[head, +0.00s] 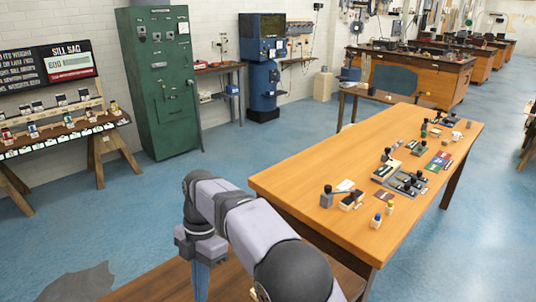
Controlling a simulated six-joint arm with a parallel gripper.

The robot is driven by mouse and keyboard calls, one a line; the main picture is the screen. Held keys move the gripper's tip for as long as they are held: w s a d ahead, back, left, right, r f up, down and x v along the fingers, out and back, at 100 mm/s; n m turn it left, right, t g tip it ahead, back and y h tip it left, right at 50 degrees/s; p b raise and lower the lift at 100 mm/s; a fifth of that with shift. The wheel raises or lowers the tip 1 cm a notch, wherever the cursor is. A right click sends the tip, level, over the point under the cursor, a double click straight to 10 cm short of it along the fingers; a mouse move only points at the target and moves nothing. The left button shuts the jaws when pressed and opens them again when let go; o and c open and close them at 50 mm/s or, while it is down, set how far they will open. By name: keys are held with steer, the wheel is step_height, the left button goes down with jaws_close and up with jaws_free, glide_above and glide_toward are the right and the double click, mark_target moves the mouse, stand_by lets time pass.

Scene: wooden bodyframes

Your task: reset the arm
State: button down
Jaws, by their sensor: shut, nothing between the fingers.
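My arm, light grey with dark joints, rises from the bottom of the head view and bends downward at its end. My gripper (201,280) hangs at the lower left of the arm, pointing down, beside the edge of the brown wooden surface. It is shut with nothing held, and its tips are hard to make out near the bottom edge. It is well apart from the large wooden table (290,184) on the right.
The table carries a grey-handled stamp (327,197), a tray of dark pieces (405,184), small bottles (377,220) and several small blocks. A green cabinet (160,85), a blue machine (263,75) and a display stand (62,125) stand behind. Blue floor lies open between.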

steer(key=d+m+t+p, duration=0.1)
steer(key=d+m+t, duration=0.1)
steer(key=d+m, duration=1.35)
steer(key=s+d+f+m, duration=0.2)
steer(key=s+d+m, duration=0.4)
steer(key=d, duration=0.2)
steer(key=s+d+f+m+t+p, duration=0.1)
steer(key=s+d+f+m, duration=0.2)
steer(key=s+d+m, duration=0.4)
steer(key=shift+s+d+h, duration=0.3)
steer(key=shift+d, duration=0.4)
